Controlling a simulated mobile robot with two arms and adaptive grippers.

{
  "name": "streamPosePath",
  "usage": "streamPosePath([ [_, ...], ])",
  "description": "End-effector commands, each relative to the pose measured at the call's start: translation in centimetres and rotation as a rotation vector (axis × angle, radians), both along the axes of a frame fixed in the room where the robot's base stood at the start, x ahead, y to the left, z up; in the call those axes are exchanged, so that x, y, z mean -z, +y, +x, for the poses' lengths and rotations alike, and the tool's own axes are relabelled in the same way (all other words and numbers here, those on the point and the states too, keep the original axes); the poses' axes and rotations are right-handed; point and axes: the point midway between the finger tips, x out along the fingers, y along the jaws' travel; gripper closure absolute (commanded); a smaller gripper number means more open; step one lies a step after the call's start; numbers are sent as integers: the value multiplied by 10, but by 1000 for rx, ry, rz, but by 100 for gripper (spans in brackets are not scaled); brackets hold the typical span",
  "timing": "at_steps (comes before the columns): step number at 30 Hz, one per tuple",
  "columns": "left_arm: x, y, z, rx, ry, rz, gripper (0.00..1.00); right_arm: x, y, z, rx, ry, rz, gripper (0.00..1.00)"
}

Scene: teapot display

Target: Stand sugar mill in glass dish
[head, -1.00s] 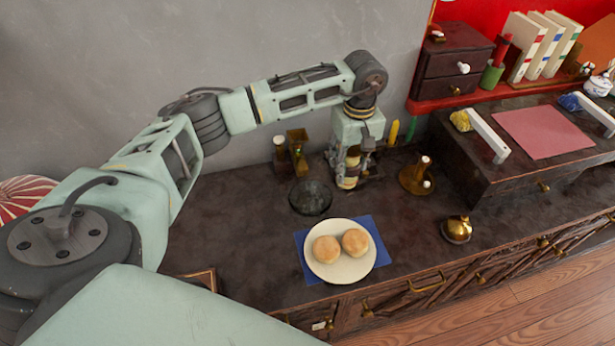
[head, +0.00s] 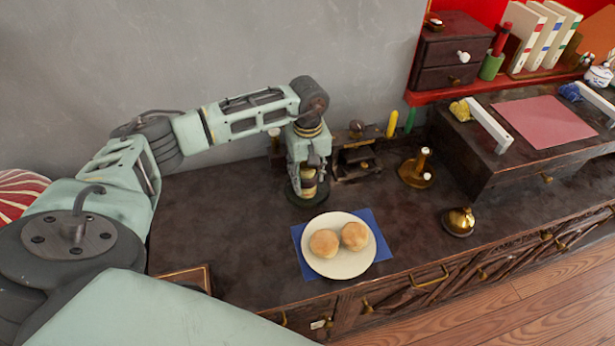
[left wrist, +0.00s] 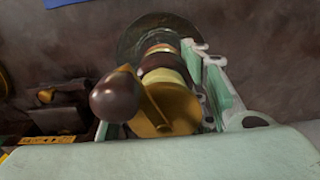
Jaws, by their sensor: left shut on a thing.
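The sugar mill (head: 309,178) is a banded cream and dark brown cylinder. In the left wrist view the mill (left wrist: 163,75) shows its brass top and a dark crank knob. My left gripper (head: 308,183) is shut on it and holds it upright. The dark glass dish (head: 296,196) is directly below the mill on the counter; its round rim also shows beyond the mill in the left wrist view (left wrist: 130,38). The mill's lower end overlaps the dish in both views, and I cannot tell whether it touches the dish bottom. My right gripper is not in view.
A plate (head: 366,267) with two buns sits on a blue napkin in front of the dish. A dark wood and brass stand (head: 355,163) is right behind the gripper. A brass bell (head: 458,221) stands further right. The counter left of the dish is clear.

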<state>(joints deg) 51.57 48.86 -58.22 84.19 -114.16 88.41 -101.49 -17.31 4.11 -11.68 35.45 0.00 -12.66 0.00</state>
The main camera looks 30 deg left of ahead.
Motion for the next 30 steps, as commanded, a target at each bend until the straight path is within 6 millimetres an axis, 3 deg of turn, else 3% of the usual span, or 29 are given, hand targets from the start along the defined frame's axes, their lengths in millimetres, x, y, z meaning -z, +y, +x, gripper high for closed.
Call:
streamPosePath([
  [3, -2, 1, 0, -1, 0, 1, 98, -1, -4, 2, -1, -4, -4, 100],
  [4, -1, 1, 0, -1, 2, 1, 56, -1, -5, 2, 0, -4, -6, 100],
  [9, -1, 1, 0, -1, 2, 1, 41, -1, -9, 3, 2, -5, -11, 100],
  [21, -6, 0, 0, 0, 0, 1, 40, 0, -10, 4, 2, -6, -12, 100],
  [25, -24, 0, 1, 0, -3, 1, 40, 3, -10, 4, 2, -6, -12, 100],
  [30, -61, 0, 2, 0, -5, 1, 40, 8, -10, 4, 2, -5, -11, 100],
])
